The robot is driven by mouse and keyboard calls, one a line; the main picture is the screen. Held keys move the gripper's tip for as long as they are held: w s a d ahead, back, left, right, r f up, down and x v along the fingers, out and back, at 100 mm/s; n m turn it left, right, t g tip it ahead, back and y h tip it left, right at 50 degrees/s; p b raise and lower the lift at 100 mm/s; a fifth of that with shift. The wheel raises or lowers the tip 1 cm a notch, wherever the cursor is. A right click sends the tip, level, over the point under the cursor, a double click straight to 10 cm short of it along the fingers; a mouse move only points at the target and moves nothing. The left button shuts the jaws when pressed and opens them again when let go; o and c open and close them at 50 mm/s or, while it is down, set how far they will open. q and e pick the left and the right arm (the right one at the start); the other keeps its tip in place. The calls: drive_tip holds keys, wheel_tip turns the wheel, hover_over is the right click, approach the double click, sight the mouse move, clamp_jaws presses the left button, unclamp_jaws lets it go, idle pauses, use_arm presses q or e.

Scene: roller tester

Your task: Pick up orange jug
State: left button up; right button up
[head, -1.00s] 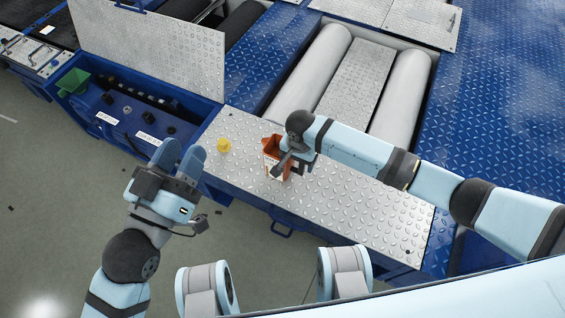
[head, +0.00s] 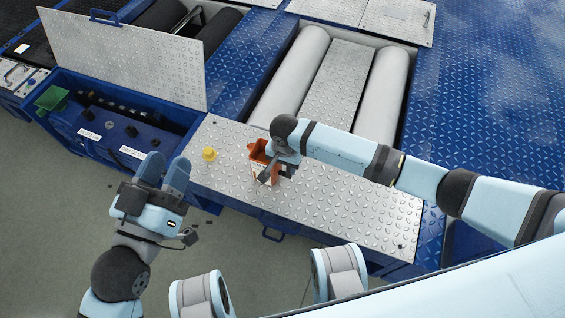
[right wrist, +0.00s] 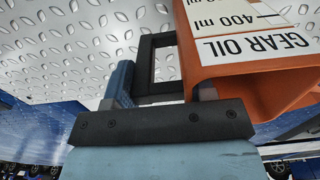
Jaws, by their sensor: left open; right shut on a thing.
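The orange jug (head: 257,150) is on or just above the silver tread plate (head: 330,210); I cannot tell if its base touches. In the right wrist view the jug (right wrist: 265,90) fills the upper right, with a white GEAR OIL label and ml marks. My right gripper (head: 270,172) is at the jug's right and near side, covering part of it. In the right wrist view my right gripper (right wrist: 160,95) is shut on the jug around a dark, handle-like part. My left gripper (head: 163,172) is open and empty, above the floor left of the plate.
A yellow cap-like piece (head: 209,154) sits on the plate left of the jug. A blue open bin (head: 120,130) with a raised lid (head: 130,55) and a green funnel-like piece (head: 52,98) is at left. Large rollers (head: 383,90) lie behind. The plate's right part is clear.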

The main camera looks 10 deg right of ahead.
wheel_tip(320, 180, up, 2)
drive_tip(key=shift+p, duration=0.4)
wheel_tip(320, 180, up, 4)
drive_tip(key=shift+p, duration=0.9)
use_arm(q)
drive_tip(key=s+a+f+g+y+p, duration=0.2)
drive_tip(key=a+f+g+y+p, duration=0.2)
drive_tip(key=f, duration=0.5)
drive_tip(key=shift+a+f+n+g+p, duration=0.15)
drive_tip(key=shift+a+n+g+p, duration=0.15)
drive_tip(key=shift+g+p, duration=0.15)
use_arm(e)
wheel_tip(320, 180, up, 14)
